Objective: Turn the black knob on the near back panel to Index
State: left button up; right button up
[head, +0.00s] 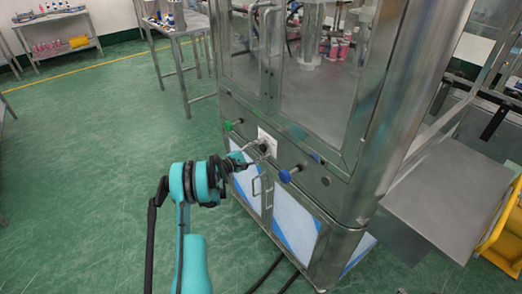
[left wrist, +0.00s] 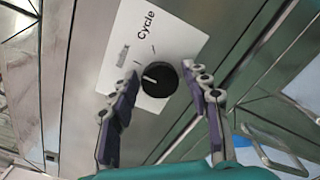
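The black knob (left wrist: 160,79) sits on a white label plate (left wrist: 180,40) on the metal panel. The plate reads "Cycle", with a fainter, blurred word beside it. A white mark on the knob lies toward its left side in the left wrist view. My left gripper (left wrist: 159,72) is open, with one finger on each side of the knob; I cannot tell whether they touch it. In the head view my left gripper (head: 252,156) is at the white plate (head: 267,139) and partly hides the knob. My right gripper is not in view.
A green knob (head: 234,125) and a blue knob (head: 287,175) stick out of the same panel on either side of the plate. Door handles (head: 262,187) are below. Glass doors (head: 325,95) are above. Green floor (head: 100,170) is open to the left.

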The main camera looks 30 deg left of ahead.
pick_arm(q)
jog(key=shift+s, duration=0.1)
jog(key=v, duration=1.1)
jog(key=shift+s+a, duration=0.2)
jog(key=shift+s, duration=0.15)
jog(key=shift+f, duration=0.1)
